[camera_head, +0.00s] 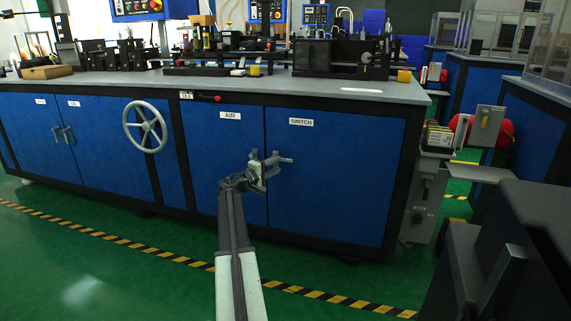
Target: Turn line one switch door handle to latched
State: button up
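The SWITCH door (325,190) is a blue cabinet door at the right end of the front of the long bench, and it looks closed. A grey lever handle (285,160) shows near its left edge, below the white SWITCH label. The visible part of the handle points right, about level. My gripper (266,168) is at the seam between the AIR and SWITCH doors, right at the handle, and overlaps its left end. The fingers are small and blend with the handle, so I cannot tell whether they grip it. The handle's pivot is hidden behind the gripper.
The AIR door (225,145) is left of the seam. A grey handwheel (145,127) sticks out further left, with a small red-knobbed lever (212,98) above the AIR door. A grey box (425,200) stands by the bench's right end. Green floor (100,275) in front is clear.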

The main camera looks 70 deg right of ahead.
aim_at(284, 161)
jog(key=x, duration=0.6)
jog(key=shift+s+d, duration=0.15)
jog(key=shift+d, duration=0.2)
grip_shut()
dwell(0.8)
